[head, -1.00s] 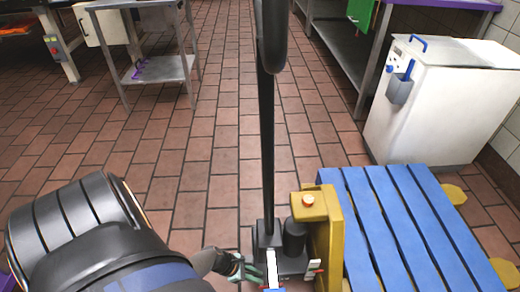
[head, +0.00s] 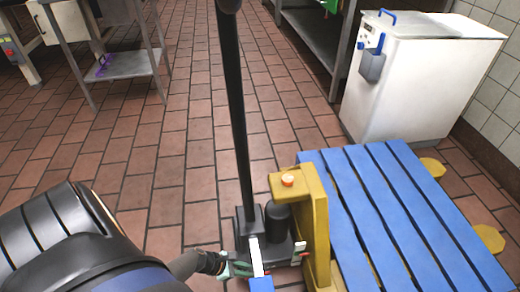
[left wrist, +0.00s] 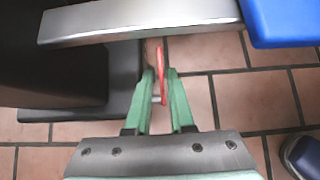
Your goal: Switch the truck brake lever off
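The pallet truck has a tall black handle pole (head: 234,130), a dark base and a yellow frame (head: 316,222). A silver bar (head: 256,257) with a blue end (head: 260,284) sticks out at the base; it crosses the top of the left wrist view (left wrist: 140,20). My left gripper (head: 240,267) has green fingers beside this bar. In the left wrist view its fingers (left wrist: 160,75) are apart, with a thin red lever-like piece (left wrist: 161,60) showing between them. Contact cannot be told. A small red and white piece (head: 299,252) sits right of the bar. My right gripper is not seen.
A blue pallet (head: 400,225) lies on the truck's forks at the right. A white cabinet (head: 415,85) stands behind it. A steel table (head: 120,75) is at the back left. The tiled floor between them is clear.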

